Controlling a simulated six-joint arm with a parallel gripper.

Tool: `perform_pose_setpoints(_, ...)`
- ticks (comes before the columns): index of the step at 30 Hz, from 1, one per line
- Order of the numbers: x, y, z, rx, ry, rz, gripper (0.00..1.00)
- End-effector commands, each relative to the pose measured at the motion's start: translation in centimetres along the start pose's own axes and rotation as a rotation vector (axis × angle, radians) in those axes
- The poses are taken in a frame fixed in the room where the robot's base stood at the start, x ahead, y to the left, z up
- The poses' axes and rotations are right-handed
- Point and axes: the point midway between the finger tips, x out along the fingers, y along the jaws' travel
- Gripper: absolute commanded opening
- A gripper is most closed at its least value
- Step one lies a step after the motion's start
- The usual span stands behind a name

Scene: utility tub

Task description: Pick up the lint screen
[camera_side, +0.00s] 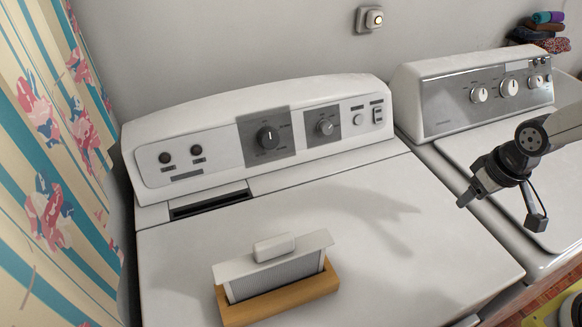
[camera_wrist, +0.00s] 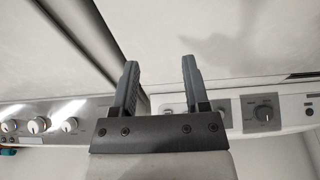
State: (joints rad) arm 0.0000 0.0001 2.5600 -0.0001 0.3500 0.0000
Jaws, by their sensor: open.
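The lint screen (camera_side: 278,277) stands upright in a wooden holder (camera_side: 290,306) on top of the left machine, near its front edge. It has a white top flange with a raised white grip and a ribbed grey panel below. My gripper (camera_side: 500,207) is at the right, above the right machine's top, well to the right of the lint screen and apart from it. In the wrist view my gripper (camera_wrist: 160,75) has its two fingers spread with nothing between them. The lint screen does not show in the wrist view.
The left machine (camera_side: 390,230) has a dark slot (camera_side: 210,203) in its top, below the control panel (camera_side: 265,140). The right machine's panel (camera_side: 490,92) stands behind my gripper. A patterned curtain (camera_side: 50,170) hangs at the left. Folded cloths (camera_side: 545,30) lie at the back right.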

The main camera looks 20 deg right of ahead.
Motion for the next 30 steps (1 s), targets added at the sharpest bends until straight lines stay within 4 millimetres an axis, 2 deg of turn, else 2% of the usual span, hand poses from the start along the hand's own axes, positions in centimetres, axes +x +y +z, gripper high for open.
perform_pose_setpoints(1, 0.0, 0.0, 0.0, 0.000, 0.000, 0.000, 0.59)
perform_pose_setpoints(2, 0.0, 0.0, 0.0, 0.000, 0.000, 0.000, 0.65)
perform_pose_setpoints(11, 0.0, -0.1, -0.1, -0.007, 0.001, -0.002, 0.65)
perform_pose_setpoints(17, -0.3, -1.9, -1.6, -0.100, 0.004, -0.023, 0.65)
perform_pose_setpoints(20, -0.7, -3.9, -3.0, -0.202, 0.005, -0.048, 0.65)
perform_pose_setpoints(23, -1.2, -6.8, -4.6, -0.341, 0.008, -0.084, 0.65)
perform_pose_setpoints(30, -3.5, -16.4, -7.4, -0.742, 0.030, -0.202, 0.65)
